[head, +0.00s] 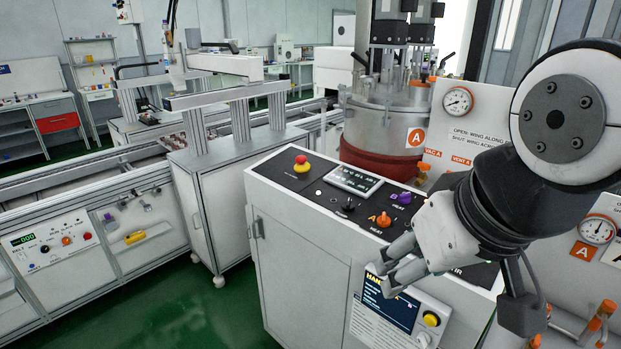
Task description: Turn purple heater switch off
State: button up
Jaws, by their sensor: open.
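The purple heater switch (405,197) is a small knob on the dark sloping top panel of the white control cabinet (306,262). The word HEAT is printed beside it. Its exact turn position is too small to read. An orange heater switch (383,219) with an A label sits just in front and to the left of it. My gripper (381,279) is open and empty. It is in front of the cabinet's upper front edge, lower in the picture than both switches and apart from them.
A red emergency button (301,164) on a yellow base and a display (354,180) share the panel. A yellow button (431,319) sits on the cabinet's front. A metal vessel (384,124) and a gauge panel (458,101) stand behind. Green floor is clear at left.

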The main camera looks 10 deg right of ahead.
aim_at(404, 199)
jog(key=k+l+z, duration=0.35)
jog(key=k, duration=0.2)
jog(key=i+j+z, duration=0.6)
jog(key=j+z, duration=0.15)
jog(key=j, duration=0.25)
